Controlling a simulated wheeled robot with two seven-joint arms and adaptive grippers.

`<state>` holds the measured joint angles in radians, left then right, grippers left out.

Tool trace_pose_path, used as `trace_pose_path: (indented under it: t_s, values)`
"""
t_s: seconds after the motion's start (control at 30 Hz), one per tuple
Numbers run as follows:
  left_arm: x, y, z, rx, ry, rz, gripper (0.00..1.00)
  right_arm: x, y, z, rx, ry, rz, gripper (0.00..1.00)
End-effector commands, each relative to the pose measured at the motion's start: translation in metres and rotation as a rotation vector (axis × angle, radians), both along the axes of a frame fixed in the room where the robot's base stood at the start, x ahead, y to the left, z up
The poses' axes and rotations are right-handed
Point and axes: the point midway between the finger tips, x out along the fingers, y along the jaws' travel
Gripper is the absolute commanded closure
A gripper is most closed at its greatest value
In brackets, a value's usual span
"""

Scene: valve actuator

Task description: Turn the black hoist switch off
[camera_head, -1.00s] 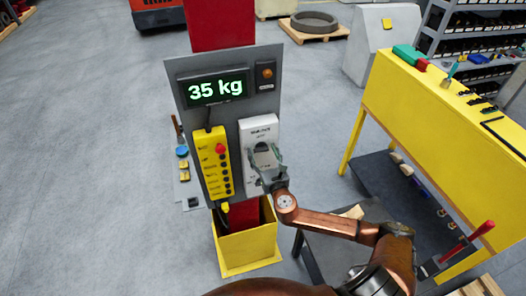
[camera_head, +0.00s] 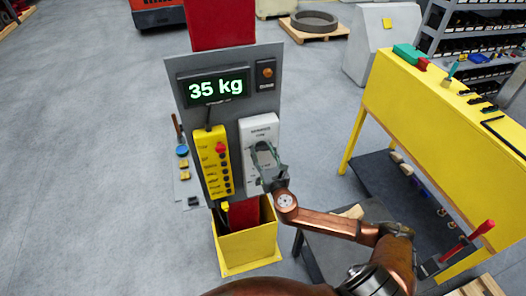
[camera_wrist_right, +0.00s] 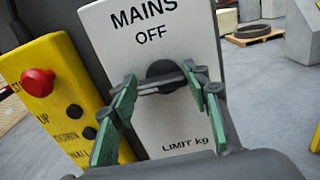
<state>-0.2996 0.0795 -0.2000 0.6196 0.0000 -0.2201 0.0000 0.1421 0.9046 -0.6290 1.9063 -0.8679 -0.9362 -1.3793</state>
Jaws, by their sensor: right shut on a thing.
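The black switch (camera_wrist_right: 160,68) is a round knob with a grey bar across it, set in a white panel (camera_wrist_right: 115,38) marked MAINS, OFF and LIMIT kg. The panel also shows in the head view (camera_head: 262,125) on the grey board. My right gripper (camera_wrist_right: 161,82) has its green-padded fingers on both sides of the knob's bar, shut on it. In the head view the right gripper (camera_head: 266,160) covers most of the knob. My left gripper is not in view.
A yellow control box (camera_head: 212,165) with a red button sits just left of the panel. A display (camera_head: 214,88) above reads 35 kg. An orange lamp (camera_head: 266,73) is beside it. A yellow workbench (camera_head: 400,110) stands at the right. Open floor lies left.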

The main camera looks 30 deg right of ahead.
Motion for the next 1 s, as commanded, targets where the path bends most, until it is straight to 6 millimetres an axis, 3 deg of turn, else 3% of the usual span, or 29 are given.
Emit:
trace_pose_path:
  t_s: [0.27, 1.0]
  values:
    - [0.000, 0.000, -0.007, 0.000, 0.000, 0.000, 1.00, 0.000, -0.002, -0.001, 0.154, -0.037, -0.003, 0.81]
    - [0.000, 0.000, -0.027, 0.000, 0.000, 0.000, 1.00, -0.002, -0.007, 0.000, 0.830, -0.202, -0.004, 0.81]
